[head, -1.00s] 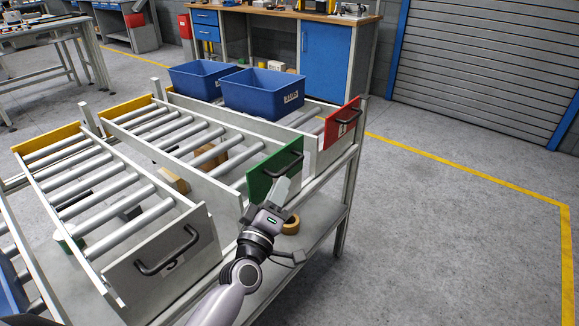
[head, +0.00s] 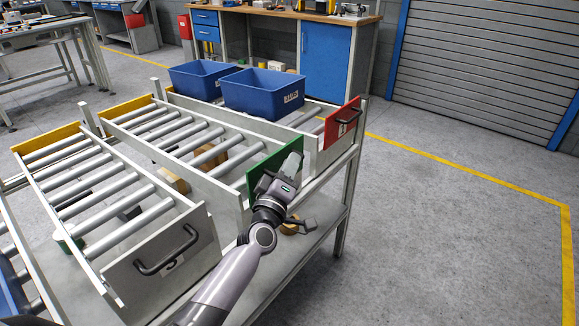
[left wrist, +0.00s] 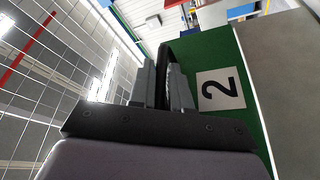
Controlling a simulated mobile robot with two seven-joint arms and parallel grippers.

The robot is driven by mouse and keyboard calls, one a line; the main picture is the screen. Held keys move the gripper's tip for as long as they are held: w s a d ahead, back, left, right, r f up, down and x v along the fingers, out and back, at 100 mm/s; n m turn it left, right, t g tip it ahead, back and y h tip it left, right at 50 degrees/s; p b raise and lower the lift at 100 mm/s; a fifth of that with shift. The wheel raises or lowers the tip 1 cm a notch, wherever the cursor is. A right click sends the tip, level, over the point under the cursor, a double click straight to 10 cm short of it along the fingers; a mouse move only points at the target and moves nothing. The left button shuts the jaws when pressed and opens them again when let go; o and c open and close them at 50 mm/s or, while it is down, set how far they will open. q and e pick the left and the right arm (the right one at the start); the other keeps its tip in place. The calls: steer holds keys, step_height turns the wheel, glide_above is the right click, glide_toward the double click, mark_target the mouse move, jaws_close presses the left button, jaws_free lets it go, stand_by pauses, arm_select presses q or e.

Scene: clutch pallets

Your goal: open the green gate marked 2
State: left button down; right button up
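The green gate (head: 257,172) stands upright across the front end of the middle roller lane. Its white label with a black 2 shows in the left wrist view, beside the green face (left wrist: 207,48). My left gripper (head: 294,165) is in front of the gate and covers its handle and label in the head view. In the left wrist view, the black handle (left wrist: 163,54) lies between the two grey fingers of my left gripper (left wrist: 166,88). The fingers are close together, with the dark bar filling the gap. My right gripper is not in view.
A grey gate (head: 160,262) with a black handle closes the nearer lane. A red gate (head: 342,124) closes the far lane. Blue bins (head: 262,92) stand on the far lane. A tan roll (head: 290,226) lies on the lower shelf. The floor (head: 440,235) to the right is clear.

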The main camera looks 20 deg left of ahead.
arm_select(q)
steer(key=shift+f, duration=0.1)
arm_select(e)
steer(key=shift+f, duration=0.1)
arm_select(q)
steer(key=s+d+f+m+h+b, duration=0.1)
steer(key=f+m+h+b, duration=0.4)
steer(key=m, duration=0.5)
steer(key=s+d+f+m+h+b, duration=0.1)
steer(key=d+f+m+h+b, duration=0.3)
steer(key=m+b, duration=0.4)
step_height(320, 180, down, 3)
steer(key=m+h, duration=0.1)
steer(key=m, duration=0.2)
steer(key=shift+r+g+b, duration=0.2)
steer(key=shift+g+b, duration=0.15)
steer(key=shift+g, duration=0.05)
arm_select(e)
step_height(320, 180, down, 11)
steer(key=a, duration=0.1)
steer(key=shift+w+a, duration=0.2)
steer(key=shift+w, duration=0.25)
arm_select(q)
steer(key=shift+f, duration=0.1)
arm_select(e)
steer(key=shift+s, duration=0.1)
